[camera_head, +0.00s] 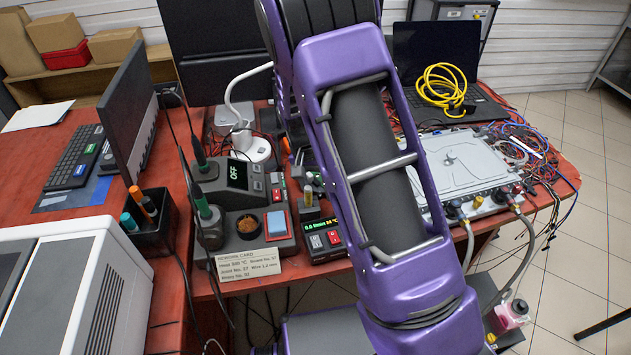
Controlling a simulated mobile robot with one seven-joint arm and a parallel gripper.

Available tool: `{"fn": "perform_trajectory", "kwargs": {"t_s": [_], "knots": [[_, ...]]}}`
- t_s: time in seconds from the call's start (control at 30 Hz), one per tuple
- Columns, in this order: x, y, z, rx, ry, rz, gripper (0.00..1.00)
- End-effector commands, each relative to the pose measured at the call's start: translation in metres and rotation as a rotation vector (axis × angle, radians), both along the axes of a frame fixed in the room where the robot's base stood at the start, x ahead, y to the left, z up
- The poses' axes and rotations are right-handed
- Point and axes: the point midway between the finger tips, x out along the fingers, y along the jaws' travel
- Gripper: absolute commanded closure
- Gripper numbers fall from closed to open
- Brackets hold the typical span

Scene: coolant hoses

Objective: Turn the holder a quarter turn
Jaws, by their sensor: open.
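My purple arm fills the middle of the head view and covers much of the bench behind it. My gripper does not show in this view. A small holder-like stand (311,184) with green and metal parts sits just left of my arm, behind a small meter (325,239) with a lit display. It is small and partly hidden, and I cannot tell for sure that it is the holder.
A grey metal housing (464,165) with hose fittings lies right of my arm, with hoses (521,245) hanging off the table edge. Loose wires spread at the far right. A laptop (433,52) carries a coiled yellow cable (441,88). A monitor (128,120) stands left.

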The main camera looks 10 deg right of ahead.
Motion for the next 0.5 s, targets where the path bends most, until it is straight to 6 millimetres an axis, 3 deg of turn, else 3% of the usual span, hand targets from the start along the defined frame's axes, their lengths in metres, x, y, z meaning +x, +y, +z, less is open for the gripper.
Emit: {"fn": "perform_trajectory", "kwargs": {"t_s": [0.17,0.5], "knots": [[0.003,0.004,0.021,0.001,-0.005,0.001,0.45],[0.010,0.018,0.101,0.001,-0.006,0.002,0.45]]}}
